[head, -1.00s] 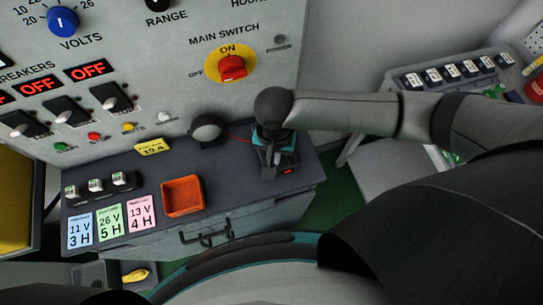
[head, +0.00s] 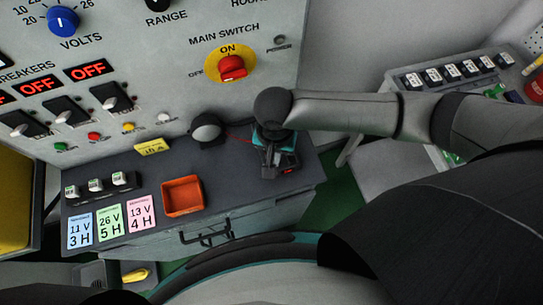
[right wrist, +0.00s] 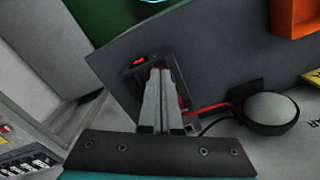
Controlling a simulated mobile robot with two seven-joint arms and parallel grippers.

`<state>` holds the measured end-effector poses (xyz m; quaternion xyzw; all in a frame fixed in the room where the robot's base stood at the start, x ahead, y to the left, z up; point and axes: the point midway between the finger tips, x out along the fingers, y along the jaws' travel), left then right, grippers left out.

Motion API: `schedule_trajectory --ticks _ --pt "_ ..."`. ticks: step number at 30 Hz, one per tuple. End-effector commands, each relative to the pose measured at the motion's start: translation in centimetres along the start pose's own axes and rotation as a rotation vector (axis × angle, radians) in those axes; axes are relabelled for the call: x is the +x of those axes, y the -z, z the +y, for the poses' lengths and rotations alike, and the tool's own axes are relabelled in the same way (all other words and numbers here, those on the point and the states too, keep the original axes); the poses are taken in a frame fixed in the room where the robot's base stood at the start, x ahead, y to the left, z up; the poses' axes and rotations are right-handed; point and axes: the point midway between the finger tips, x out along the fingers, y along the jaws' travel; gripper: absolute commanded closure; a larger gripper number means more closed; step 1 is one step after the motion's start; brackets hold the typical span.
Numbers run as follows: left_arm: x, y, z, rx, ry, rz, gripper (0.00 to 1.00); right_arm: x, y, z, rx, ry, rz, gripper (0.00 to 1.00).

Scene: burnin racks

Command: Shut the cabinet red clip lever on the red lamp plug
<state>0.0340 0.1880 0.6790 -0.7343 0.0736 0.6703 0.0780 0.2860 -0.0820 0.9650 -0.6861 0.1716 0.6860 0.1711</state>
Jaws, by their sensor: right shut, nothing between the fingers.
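My right gripper (head: 277,168) points down over a dark clip block with a small red display (head: 290,171) at the right end of the cabinet's ledge. In the right wrist view the two fingers (right wrist: 160,73) are together and empty, in front of that block, whose red display (right wrist: 138,62) shows past the fingertips. A red lead (right wrist: 207,106) runs from the block's side towards a grey dome lamp (right wrist: 270,108), also in the head view (head: 206,129). A sliver of red shows beside the fingers; the fingers hide most of the lever and plug, so I cannot tell the lever's position.
An orange tray (head: 183,213) sits left of the block on the ledge. A yellow label (head: 152,147) stands behind it. The upright panel with the red main switch (head: 232,67) rises behind the ledge. A drawer handle (head: 206,235) is on the front.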

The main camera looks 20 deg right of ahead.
Motion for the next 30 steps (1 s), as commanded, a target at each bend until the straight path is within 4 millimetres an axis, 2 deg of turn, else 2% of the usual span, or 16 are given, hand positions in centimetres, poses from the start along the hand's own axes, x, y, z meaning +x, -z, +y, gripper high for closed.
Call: schedule_trajectory --ticks 30 --pt "0.6 0.0 0.1 0.0 -0.001 0.001 0.5 1.6 0.0 0.0 0.0 0.001 0.0 1.0"
